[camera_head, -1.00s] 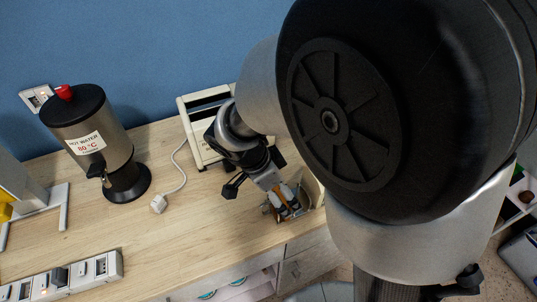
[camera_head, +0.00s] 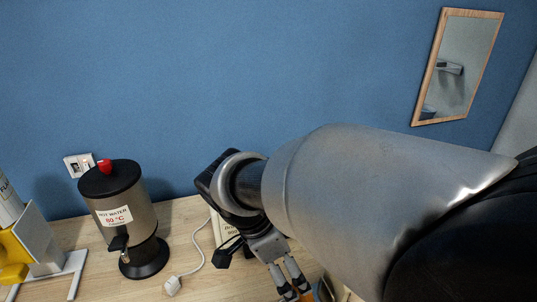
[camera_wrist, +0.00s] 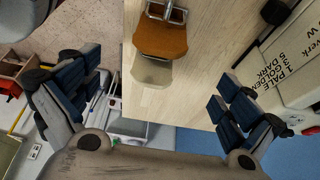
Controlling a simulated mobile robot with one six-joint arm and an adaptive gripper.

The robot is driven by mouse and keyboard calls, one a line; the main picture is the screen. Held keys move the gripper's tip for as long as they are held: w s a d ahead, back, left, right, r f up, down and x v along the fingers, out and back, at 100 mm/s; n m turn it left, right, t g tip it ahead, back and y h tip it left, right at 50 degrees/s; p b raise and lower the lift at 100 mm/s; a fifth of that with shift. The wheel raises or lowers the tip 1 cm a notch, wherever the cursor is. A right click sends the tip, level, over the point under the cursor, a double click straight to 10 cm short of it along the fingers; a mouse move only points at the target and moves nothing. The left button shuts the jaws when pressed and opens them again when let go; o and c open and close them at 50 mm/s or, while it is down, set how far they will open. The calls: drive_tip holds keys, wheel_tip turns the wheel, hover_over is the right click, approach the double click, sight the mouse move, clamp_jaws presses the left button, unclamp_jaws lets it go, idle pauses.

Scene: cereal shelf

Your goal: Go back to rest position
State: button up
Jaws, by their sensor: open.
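My gripper (camera_head: 297,291) hangs fingers-down over the counter at the lower middle of the head view, partly cut off by the bottom edge. In the wrist view my gripper (camera_wrist: 160,92) is open, its two blue-grey padded fingers wide apart and nothing between the pads. A brown, slice-like piece (camera_wrist: 160,40) with metal wire at its edge lies beyond the fingers, apart from both. A pale patch borders it; I cannot tell what that is. My arm covers much of the right of the head view.
The wooden counter (camera_head: 208,284) bears a hot water urn (camera_head: 131,216), a white plug on a cord (camera_head: 173,285) and a yellow-and-grey dispenser (camera_head: 27,250) at left. A cream toaster (camera_wrist: 295,75) with browning labels is close to the right finger. A mirror (camera_head: 459,68) hangs on the blue wall.

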drive_tip(key=s+d+r+n+t+y, duration=0.1)
drive_tip(key=s+d+r+n+y, duration=0.1)
drive_tip(key=s+d+n, duration=0.2)
drive_tip(key=s+d+r+n+t+y, duration=0.2)
drive_tip(key=s+d+n, duration=0.2)
drive_tip(key=s+n, duration=0.5)
drive_tip(key=shift+s+d+r+n+t, duration=0.25)
drive_tip(key=shift+d+n+t, duration=0.1)
drive_tip(key=shift+n, duration=0.65)
